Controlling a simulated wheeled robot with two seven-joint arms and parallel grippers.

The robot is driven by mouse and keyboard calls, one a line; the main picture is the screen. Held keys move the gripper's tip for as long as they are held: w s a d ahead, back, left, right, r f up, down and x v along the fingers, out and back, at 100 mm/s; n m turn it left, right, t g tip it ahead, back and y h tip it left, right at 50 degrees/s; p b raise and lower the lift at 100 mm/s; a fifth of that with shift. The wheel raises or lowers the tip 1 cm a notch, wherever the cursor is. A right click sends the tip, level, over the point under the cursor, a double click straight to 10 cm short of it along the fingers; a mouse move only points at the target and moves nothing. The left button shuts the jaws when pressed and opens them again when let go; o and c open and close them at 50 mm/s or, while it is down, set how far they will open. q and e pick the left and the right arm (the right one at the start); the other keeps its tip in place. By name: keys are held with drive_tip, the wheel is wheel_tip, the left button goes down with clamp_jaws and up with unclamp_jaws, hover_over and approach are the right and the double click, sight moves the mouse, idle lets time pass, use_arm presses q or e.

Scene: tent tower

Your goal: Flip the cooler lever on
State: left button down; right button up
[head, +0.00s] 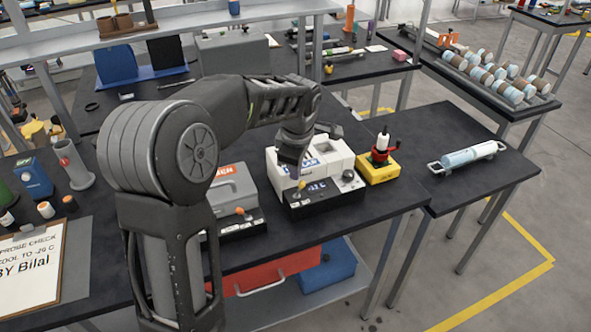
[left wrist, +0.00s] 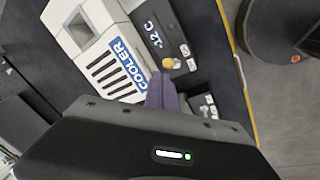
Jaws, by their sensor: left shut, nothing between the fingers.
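The cooler (head: 335,158) is a white box with a dark front panel on the black bench in the head view. Its white body with the COOLER label and vent slots also shows in the left wrist view (left wrist: 88,25). Its lever has a yellow knob (left wrist: 170,63) on the dark panel beside the temperature display; in the head view the knob (head: 301,185) is just below my fingertips. My left gripper (head: 297,176) is shut and empty, pointing down over the panel. In the left wrist view its fingertips (left wrist: 161,82) are close to the knob; contact is unclear. My right gripper is out of view.
A yellow box (head: 378,170) with a red fixture stands right of the cooler. A grey device (head: 234,187) with an orange knob stands to its left, partly behind my arm. A clipboard note (head: 30,270) lies at lower left. A blue-and-white cylinder (head: 470,155) lies on the right-hand table.

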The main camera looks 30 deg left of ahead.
use_arm(q)
drive_tip(key=a, duration=0.1)
drive_tip(key=a+r, duration=0.1)
drive_tip(key=a, duration=0.1)
drive_tip(key=shift+s+a+r+p, duration=0.2)
drive_tip(key=shift+a+r+p, duration=0.1)
drive_tip(key=shift+a+p, duration=0.1)
drive_tip(key=w+d+r+b, duration=0.1)
drive_tip(key=w+d+r, duration=0.2)
drive_tip(key=d+r, duration=0.2)
wheel_tip(320, 180, up, 2)
drive_tip(key=shift+w+d+r, duration=0.15)
drive_tip(key=shift+w+d, duration=0.05)
idle(0.3)
